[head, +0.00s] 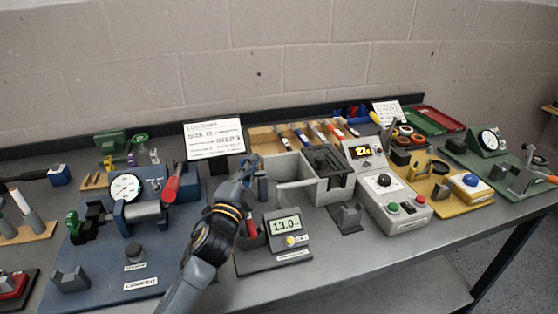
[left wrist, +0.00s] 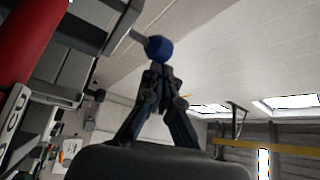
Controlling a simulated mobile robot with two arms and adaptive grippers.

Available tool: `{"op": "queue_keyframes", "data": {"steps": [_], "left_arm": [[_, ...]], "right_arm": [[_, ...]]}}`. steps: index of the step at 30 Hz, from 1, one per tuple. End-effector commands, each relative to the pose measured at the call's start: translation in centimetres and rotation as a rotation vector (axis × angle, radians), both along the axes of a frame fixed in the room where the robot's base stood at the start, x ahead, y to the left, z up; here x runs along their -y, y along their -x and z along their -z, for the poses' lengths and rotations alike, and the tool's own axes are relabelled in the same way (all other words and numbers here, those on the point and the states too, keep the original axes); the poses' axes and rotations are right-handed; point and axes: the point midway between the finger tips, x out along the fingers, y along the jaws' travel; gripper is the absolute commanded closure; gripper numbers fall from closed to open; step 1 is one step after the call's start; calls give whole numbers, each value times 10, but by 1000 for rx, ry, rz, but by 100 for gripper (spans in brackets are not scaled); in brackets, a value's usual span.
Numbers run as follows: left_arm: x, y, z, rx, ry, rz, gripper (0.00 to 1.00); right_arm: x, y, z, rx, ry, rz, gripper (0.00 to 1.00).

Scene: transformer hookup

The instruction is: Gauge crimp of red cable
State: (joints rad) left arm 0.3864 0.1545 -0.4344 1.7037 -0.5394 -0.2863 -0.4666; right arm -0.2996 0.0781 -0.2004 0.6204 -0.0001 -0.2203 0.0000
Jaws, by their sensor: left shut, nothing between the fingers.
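My left gripper (head: 250,165) reaches in over the bench, beside the gauge with the lit display reading 13.0 (head: 286,226). In the left wrist view my gripper (left wrist: 160,72) has its fingertips together, with nothing between them. A blue ball knob on a grey rod (left wrist: 158,48) is right at the fingertips; I cannot tell whether they touch it. A red part (head: 250,228) shows beside the gauge display, partly behind my arm; I cannot tell if it is the red cable. A large red shape (left wrist: 22,40) fills the left edge of the wrist view. No crimp is clearly visible.
A blue crimp station with a dial and red handle (head: 140,225) stands left of my arm. A grey tank (head: 313,185) and grey control box (head: 392,195) stand to the right. A sign (head: 214,138) stands behind. The bench's front strip (head: 350,280) is clear.

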Motion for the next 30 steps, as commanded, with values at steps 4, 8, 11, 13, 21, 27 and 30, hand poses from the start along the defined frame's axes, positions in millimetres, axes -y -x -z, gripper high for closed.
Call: {"op": "queue_keyframes", "data": {"steps": [4,8,11,13,21,27,30], "left_arm": [[-4,1,3,-1,-1,0,100],[-5,2,4,-1,0,0,100],[-6,2,5,-1,-1,0,100],[-7,2,5,-1,-1,-1,100],[-7,2,6,-2,-1,-1,100],[-8,2,6,-3,-1,-2,100],[-8,0,0,-2,-2,-3,100]], "right_arm": [[0,0,-1,0,0,0,100],[0,0,-1,0,0,0,100],[0,0,-1,0,0,1,100],[0,0,-1,0,0,1,100],[0,0,-1,0,0,1,100],[0,0,-2,0,0,1,100],[0,0,-7,0,1,1,100]]}}
